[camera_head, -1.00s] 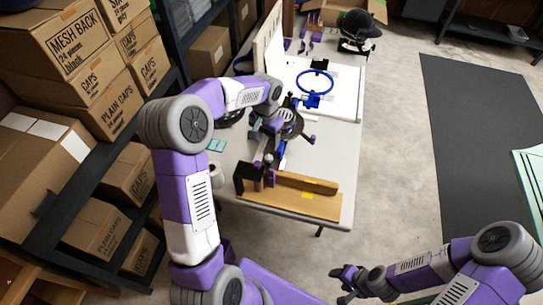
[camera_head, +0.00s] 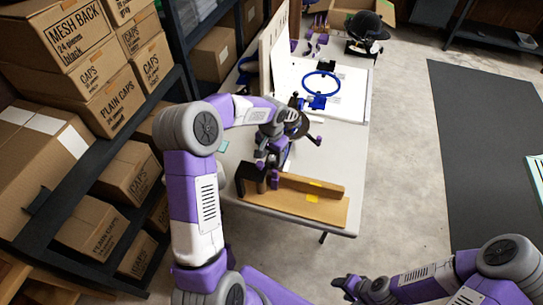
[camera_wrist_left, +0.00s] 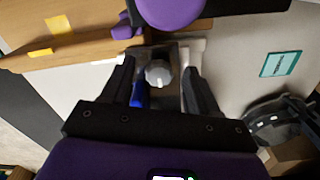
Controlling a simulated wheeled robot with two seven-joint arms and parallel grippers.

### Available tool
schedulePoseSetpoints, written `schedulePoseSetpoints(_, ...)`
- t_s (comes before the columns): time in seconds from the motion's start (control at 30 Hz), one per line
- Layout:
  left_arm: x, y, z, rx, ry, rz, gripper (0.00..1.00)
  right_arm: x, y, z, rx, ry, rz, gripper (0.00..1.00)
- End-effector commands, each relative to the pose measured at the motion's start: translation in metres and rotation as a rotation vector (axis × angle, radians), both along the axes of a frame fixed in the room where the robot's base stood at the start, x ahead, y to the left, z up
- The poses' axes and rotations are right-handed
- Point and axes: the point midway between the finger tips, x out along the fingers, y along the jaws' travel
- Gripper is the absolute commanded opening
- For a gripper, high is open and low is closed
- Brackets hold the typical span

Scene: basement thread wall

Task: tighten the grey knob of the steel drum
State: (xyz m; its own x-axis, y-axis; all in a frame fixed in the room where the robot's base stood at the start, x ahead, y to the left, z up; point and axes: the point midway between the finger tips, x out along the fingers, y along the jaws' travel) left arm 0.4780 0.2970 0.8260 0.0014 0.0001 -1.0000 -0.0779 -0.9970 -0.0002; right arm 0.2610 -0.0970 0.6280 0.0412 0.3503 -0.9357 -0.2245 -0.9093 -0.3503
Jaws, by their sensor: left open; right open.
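A grey knob (camera_wrist_left: 158,73) sits on a grey metal part between the fingers of my left gripper (camera_wrist_left: 160,85) in the left wrist view. The fingers are open on either side of it; I cannot tell whether they touch it. A blue part (camera_wrist_left: 139,95) lies beside the knob. In the head view my left gripper (camera_head: 266,160) points down over the table near the wooden ledge, and it hides the knob. The steel drum's full shape cannot be made out. My right gripper (camera_head: 346,284) is open and empty, low in front of the table.
A wooden ledge (camera_head: 300,203) with yellow labels lies at the table's near end. A teal card (camera_wrist_left: 281,64) lies on the white table (camera_head: 338,160).

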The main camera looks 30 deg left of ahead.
Motion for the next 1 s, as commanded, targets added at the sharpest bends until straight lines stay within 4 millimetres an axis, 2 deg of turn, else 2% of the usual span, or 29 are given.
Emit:
schedulePoseSetpoints(0.1,0.0,0.0,0.0,0.0,0.0,0.0,0.6,0.0,0.0,0.0,0.0,0.0,0.0,0.53)
schedulePoseSetpoints(0.47,0.0,0.0,0.0,0.0,0.0,0.0,0.04,0.0,0.0,0.0,0.0,0.0,0.0,0.53)
schedulePoseSetpoints(0.77,0.0,0.0,0.001,0.0,0.001,-0.036,0.03,0.0,0.0,0.004,0.0,0.0,0.0,0.53)
schedulePoseSetpoints(1.0,0.0,0.001,0.002,0.0,0.002,-0.17,0.03,0.0,0.0,0.016,0.0,0.0,0.0,0.53)
